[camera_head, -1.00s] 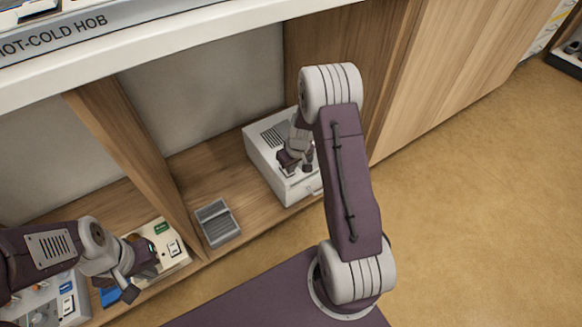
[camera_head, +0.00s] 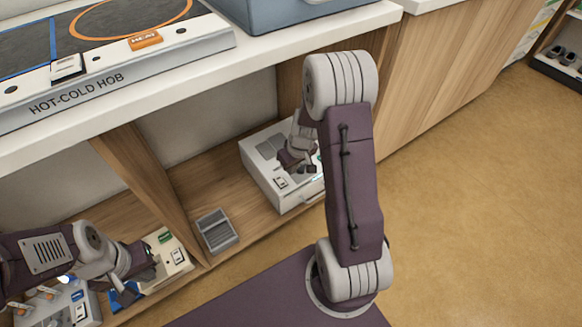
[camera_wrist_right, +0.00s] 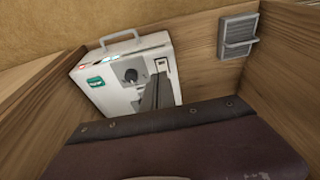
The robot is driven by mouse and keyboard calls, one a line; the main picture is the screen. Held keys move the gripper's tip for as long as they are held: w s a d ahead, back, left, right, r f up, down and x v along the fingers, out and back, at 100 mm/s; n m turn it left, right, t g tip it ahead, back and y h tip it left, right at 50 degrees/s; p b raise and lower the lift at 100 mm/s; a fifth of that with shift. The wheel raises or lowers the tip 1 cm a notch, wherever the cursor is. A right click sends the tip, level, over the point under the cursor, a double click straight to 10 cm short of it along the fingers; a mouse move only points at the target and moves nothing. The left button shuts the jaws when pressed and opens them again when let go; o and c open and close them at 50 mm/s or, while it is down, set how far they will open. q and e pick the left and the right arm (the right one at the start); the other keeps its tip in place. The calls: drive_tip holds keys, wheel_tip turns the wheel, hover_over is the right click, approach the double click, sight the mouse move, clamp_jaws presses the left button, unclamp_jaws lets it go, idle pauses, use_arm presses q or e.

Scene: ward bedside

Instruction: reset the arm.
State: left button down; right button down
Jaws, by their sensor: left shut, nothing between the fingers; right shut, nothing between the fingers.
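My right arm stands in the middle of the head view. My left gripper (camera_head: 140,264) is shut and empty at the lower left, over the devices in the left bay. In the right wrist view, dark finger-like parts (camera_wrist_right: 156,92) show against the white device.
The white device (camera_head: 262,180) has a handle, seen in the right wrist view (camera_wrist_right: 120,40). A wooden divider (camera_head: 150,190) separates the bays. The counter with the hot-cold hob (camera_head: 60,106) overhangs them. Open floor (camera_head: 480,200) lies right.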

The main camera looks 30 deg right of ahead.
idle(0.3)
drive_tip(key=a+r+n+t, duration=0.1)
drive_tip(key=a+r+n, duration=0.2)
drive_tip(key=a+r, duration=0.5)
drive_tip(key=s+a+m+g, duration=0.3)
drive_tip(key=s+m, duration=0.1)
drive_tip(key=s, duration=1)
wheel_tip(320, 180, up, 38)
drive_tip(key=p, duration=3.8)
drive_tip(key=shift+d+p, duration=0.15)
drive_tip(key=shift+p, duration=0.15)
